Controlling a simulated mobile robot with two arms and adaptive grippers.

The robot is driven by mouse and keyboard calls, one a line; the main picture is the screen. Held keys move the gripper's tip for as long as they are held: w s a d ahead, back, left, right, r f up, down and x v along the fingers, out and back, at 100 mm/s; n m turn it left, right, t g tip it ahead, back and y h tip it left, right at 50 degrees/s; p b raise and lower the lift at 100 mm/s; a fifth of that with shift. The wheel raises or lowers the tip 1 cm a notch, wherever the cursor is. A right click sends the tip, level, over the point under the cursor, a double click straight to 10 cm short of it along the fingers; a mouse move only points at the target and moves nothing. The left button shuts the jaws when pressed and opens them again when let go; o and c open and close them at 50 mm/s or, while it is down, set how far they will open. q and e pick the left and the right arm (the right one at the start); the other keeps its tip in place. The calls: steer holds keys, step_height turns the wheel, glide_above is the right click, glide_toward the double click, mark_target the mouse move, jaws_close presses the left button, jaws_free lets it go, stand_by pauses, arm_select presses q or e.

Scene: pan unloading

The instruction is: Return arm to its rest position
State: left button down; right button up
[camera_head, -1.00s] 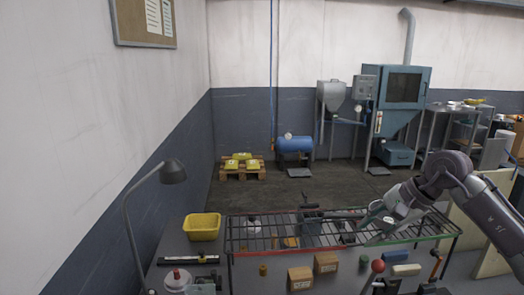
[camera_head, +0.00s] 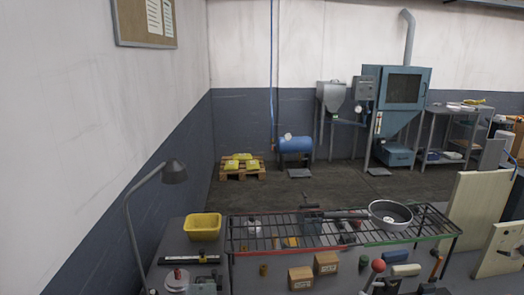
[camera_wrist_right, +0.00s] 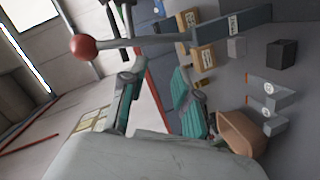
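The pan is apart from my right gripper. My left gripper is in neither view.
A red-knobbed lever (camera_head: 378,266) stands in front of the rack; its red ball also shows in the right wrist view (camera_wrist_right: 83,47). Cardboard boxes (camera_head: 300,278) and a yellow bin (camera_head: 202,226) are on the bench. A desk lamp (camera_head: 173,172) rises at left. Pale boards (camera_head: 478,210) stand at right.

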steer(key=s+f+m+g+y, duration=0.1)
steer(key=s+f+m+g, duration=0.3)
steer(key=s+f+g, duration=0.55)
steer(key=s+f+m+g, duration=0.3)
steer(key=s+f+m, duration=0.25)
steer(key=s, duration=0.95)
step_height(320, 180, down, 27)
steer(key=n+b, duration=0.1)
steer(key=s+d+f+g+b, duration=0.1)
steer(key=s+d+f+g, duration=0.1)
steer(key=s+f, duration=1.5)
steer(key=shift+s+d+f+b, duration=0.25)
steer(key=shift+s+f+b, duration=0.1)
steer(key=shift+f, duration=0.35)
